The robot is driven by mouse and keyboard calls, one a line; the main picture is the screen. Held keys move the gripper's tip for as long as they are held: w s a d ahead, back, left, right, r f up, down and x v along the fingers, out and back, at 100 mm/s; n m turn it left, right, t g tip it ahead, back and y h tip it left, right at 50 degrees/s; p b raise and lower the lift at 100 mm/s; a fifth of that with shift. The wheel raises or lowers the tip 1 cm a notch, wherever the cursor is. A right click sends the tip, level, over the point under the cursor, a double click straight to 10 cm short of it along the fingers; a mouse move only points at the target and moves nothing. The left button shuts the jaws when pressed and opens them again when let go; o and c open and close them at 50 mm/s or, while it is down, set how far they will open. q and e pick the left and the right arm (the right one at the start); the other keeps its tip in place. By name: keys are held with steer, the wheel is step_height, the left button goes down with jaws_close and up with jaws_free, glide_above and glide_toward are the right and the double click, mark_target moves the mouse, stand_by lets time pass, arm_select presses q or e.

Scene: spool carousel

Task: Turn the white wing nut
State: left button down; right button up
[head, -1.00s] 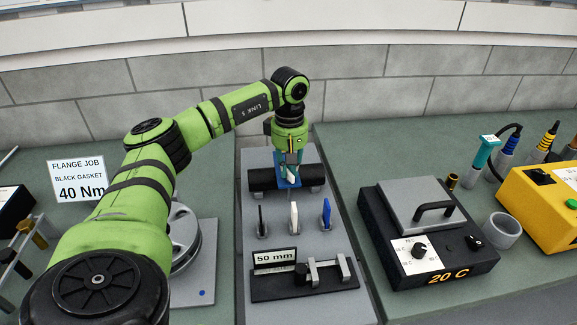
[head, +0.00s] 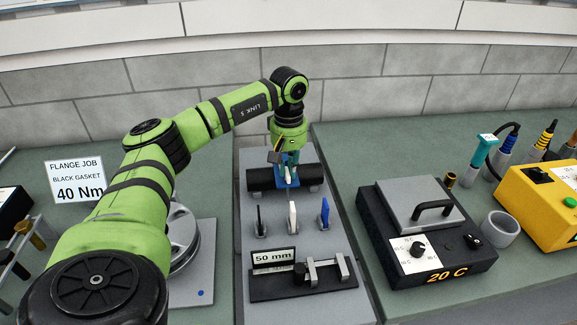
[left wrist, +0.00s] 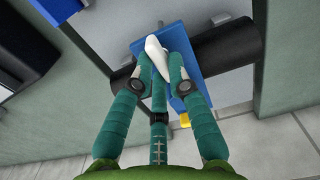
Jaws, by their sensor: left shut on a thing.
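The white wing nut (left wrist: 153,52) stands on a blue block (left wrist: 192,70) that sits around a black horizontal pipe. In the head view the wing nut (head: 288,174) shows as a small white piece at the gripper's tips. My left gripper (left wrist: 160,66) has its teal fingers closed on the wing nut from either side. In the head view the left gripper (head: 288,160) points down over the blue block (head: 287,182). Fingers hide part of the wing nut. My right gripper is not in view.
The black pipe (head: 261,178) rests on supports on a grey panel. In front stand black (head: 259,220), white (head: 293,218) and blue (head: 325,216) upright pieces, then a "50 mm" sign (head: 274,259). A heater box (head: 430,255) is at right.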

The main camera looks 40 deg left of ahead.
arm_select(q)
steer(key=c, duration=1.2)
jaws_free()
steer(key=shift+r, duration=0.15)
step_height(320, 180, up, 12)
